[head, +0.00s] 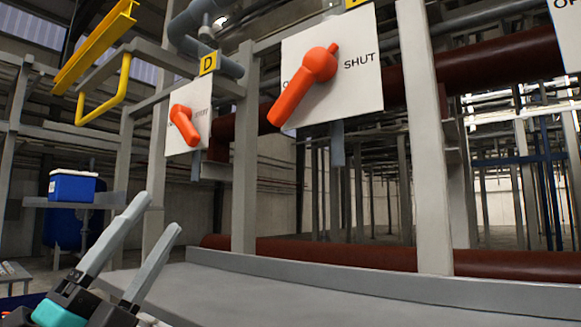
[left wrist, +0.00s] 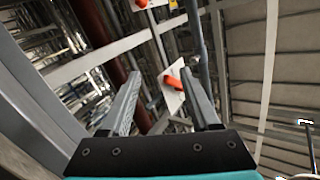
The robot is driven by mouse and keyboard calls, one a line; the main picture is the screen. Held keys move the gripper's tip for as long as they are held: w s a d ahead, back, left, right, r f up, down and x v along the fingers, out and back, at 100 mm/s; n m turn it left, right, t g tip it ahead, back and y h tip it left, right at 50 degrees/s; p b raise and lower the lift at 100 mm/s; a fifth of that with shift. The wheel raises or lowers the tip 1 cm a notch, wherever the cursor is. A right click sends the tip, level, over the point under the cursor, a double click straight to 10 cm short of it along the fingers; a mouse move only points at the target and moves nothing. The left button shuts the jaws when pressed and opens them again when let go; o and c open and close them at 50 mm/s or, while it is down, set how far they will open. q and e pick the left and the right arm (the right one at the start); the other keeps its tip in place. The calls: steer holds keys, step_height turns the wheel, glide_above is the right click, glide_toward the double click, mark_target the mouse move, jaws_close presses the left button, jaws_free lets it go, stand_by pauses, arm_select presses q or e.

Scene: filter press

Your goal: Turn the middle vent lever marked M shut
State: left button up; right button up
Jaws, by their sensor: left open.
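A large orange lever (head: 305,82) sits on a white plate (head: 362,95) in the upper middle of the head view. Its handle slopes down to the left, over a mostly hidden word; SHUT is printed to the right of its hub. The yellow tag (head: 354,3) above it is cut off, so I cannot read its letter. My left gripper (head: 156,216) is open and empty at lower left, apart from this lever. In the left wrist view an orange lever (left wrist: 173,82) shows beyond the open fingers; I cannot tell which one. My right gripper is not in view.
A smaller orange lever (head: 186,124) on a plate tagged D (head: 208,63) is further left. A third plate (head: 568,30) is cut off at upper right. Grey posts (head: 246,160) and a grey ledge (head: 300,295) stand nearby. A yellow rail (head: 95,45) hangs upper left.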

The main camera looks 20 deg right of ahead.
arm_select(q)
steer(key=s+d+r+m+g+h, duration=0.3)
steer(key=r+m+g, duration=0.1)
steer(key=m+g, duration=0.45)
steer(key=s+d+r+m+g+h, duration=0.2)
steer(key=s+d+r+m+g, duration=0.15)
steer(key=m+g, duration=0.55)
steer(key=m+t+y, duration=0.9)
steer(key=y, duration=0.3)
glide_toward(286, 94)
steer(key=p+x, duration=0.4)
steer(key=x, duration=0.7)
steer(key=shift+d+p, duration=0.15)
steer(key=shift+p, duration=0.25)
steer(key=shift+c, duration=0.4)
jaws_close()
